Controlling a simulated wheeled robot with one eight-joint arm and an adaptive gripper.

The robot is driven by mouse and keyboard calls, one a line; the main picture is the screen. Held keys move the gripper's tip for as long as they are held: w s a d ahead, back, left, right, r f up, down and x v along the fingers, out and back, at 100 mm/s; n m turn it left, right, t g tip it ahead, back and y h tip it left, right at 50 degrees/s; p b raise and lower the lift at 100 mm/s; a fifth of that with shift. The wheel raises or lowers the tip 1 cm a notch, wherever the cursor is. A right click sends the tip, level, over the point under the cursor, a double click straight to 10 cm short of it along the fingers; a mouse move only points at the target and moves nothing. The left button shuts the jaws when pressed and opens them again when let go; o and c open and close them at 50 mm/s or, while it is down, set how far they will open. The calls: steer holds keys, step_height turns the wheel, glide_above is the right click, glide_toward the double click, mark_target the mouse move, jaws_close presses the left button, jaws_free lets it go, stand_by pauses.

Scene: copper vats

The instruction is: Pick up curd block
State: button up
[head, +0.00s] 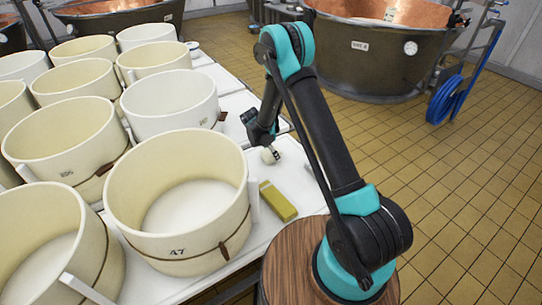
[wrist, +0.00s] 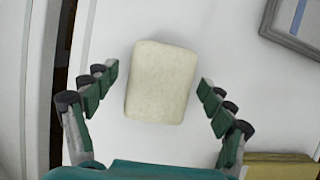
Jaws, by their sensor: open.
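The curd block (wrist: 161,82) is a pale, cream-white block with rounded corners. In the wrist view it lies on a white surface, between the two spread fingers of my gripper (wrist: 158,79). The gripper is open, with a visible gap between the block and each finger. In the head view my gripper (head: 267,146) points down over the white table (head: 292,165), close to the small pale block (head: 268,157), which the gripper partly hides. I cannot tell the exact height of the fingers above the table.
A yellow-green bar (head: 277,200) lies on the table nearer my base; its edge shows in the wrist view (wrist: 280,166). Round cream moulds, including one marked 47 (head: 180,247), crowd the left. A grey-rimmed object (wrist: 292,25) lies upper right. A copper vat (head: 375,55) stands behind.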

steer(key=shift+c, duration=0.3)
steer(key=c, duration=1.4)
steer(key=shift+c, duration=0.4)
steer(key=shift+r, duration=0.15)
